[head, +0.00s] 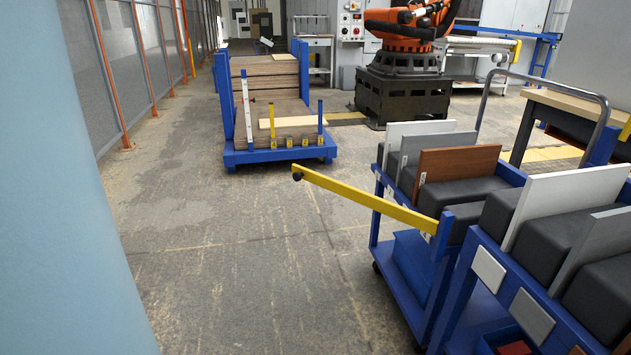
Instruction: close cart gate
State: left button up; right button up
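The cart gate is a long yellow bar (365,200) with a dark knob (297,176) at its free end. Its other end meets an upright blue post of the blue cart (437,275) at the right. The bar points left and away from the cart, over open floor, so the gate stands open. On the cart, a white board (415,129), a grey board (405,152) and a brown board (458,163) stand upright among dark padded blocks. Neither of my grippers is in view.
A second blue unit with a white board (565,200) and a grey board (598,245) stands in the right foreground. A blue trolley with stacked boards (275,88) stands farther back. An orange robot arm (405,55) is behind. The middle floor is clear.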

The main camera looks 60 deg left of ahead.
aim_at(429, 226)
jog(key=u, duration=1.6)
